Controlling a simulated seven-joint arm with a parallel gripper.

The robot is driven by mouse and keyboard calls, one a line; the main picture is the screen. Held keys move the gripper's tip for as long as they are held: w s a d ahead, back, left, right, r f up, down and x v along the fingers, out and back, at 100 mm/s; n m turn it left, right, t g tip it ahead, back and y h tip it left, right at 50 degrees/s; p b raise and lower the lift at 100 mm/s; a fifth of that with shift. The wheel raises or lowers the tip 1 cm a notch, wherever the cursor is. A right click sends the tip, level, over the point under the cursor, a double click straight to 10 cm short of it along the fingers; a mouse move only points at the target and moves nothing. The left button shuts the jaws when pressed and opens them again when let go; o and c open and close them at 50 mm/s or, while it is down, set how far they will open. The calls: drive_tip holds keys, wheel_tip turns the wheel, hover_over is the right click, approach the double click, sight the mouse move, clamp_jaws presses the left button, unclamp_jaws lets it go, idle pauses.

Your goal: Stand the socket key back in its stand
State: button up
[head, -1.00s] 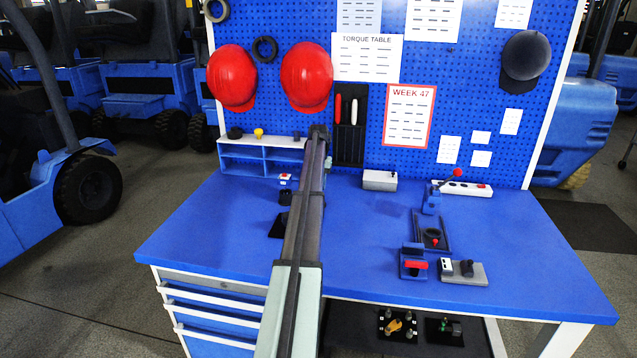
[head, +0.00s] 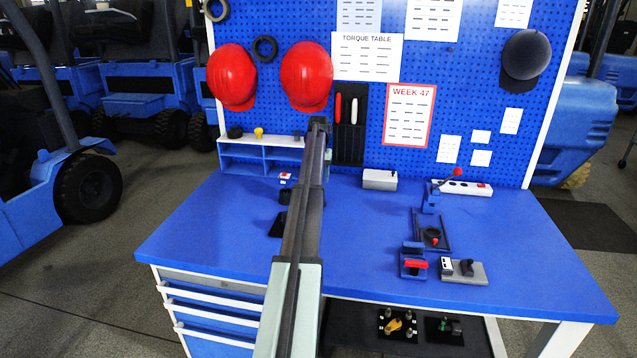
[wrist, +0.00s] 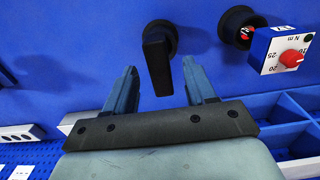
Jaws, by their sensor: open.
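In the wrist view, a black piece with a round head and a tapered handle, which looks like the socket key (wrist: 158,62), stands out from the blue bench top. My gripper (wrist: 160,68) is open, with one finger on each side of the handle and visible gaps. A black round cup (wrist: 240,22) with something red inside, perhaps the stand, is to its right. The cup also shows in the head view (head: 285,196), left of my arm. My arm hides the gripper and the key there.
A small box with a red dial (wrist: 285,52) is beside the cup. A blue shelf unit (head: 240,158) stands at the back left. Switch and clamp fixtures (head: 414,262) occupy the right of the bench (head: 365,225). A dark pad (head: 277,225) lies left of my arm.

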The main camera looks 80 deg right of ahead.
wheel_tip(320, 180, up, 10)
idle(0.4)
drive_tip(key=shift+w, duration=0.1)
